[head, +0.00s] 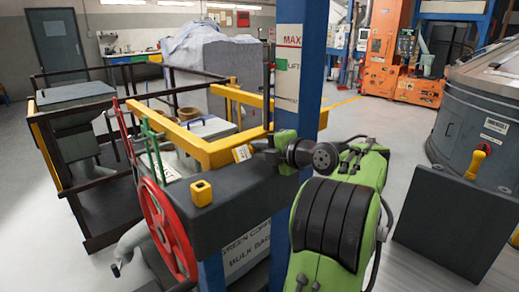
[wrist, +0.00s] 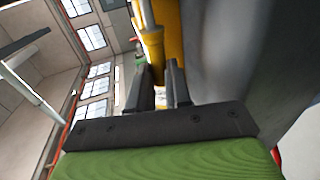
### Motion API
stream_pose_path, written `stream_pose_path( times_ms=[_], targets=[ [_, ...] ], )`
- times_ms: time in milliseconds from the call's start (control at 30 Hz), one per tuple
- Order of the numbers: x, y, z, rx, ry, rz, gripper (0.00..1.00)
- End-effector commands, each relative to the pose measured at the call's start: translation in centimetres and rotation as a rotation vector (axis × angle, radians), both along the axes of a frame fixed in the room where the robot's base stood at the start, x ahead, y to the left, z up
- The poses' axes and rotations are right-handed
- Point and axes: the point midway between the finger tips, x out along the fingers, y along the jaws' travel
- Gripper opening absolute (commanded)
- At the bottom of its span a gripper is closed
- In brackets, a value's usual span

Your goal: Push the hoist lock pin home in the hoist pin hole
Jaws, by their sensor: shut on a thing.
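My gripper (head: 262,146) is beside the blue column (head: 300,120), at the near end of the yellow frame (head: 205,150). In the wrist view its two dark fingers (wrist: 161,88) are shut on a slim yellow part (wrist: 150,38), which I take to be the hoist lock pin. A broader yellow surface lies right behind it. In the head view the pin cannot be told apart from the yellow frame and the fingers. The hoist pin hole is not visible in either view, so I cannot tell how far in the pin sits.
A dark grey housing (head: 240,198) with a yellow block (head: 201,193) and a red handwheel (head: 166,232) stands just below my gripper. A small tag (head: 242,153) hangs close by. A dark panel (head: 455,220) stands at the right. Open floor shows behind the column.

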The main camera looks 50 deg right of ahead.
Motion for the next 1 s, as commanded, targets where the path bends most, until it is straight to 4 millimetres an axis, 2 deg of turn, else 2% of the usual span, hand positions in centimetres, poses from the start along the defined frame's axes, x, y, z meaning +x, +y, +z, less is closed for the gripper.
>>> stream_pose_path(
  times_ms=[1000],
  targets=[
    [-0.3, -2.6, 0.1, 0.0, -0.001, -0.001, 0.0]
  ],
)
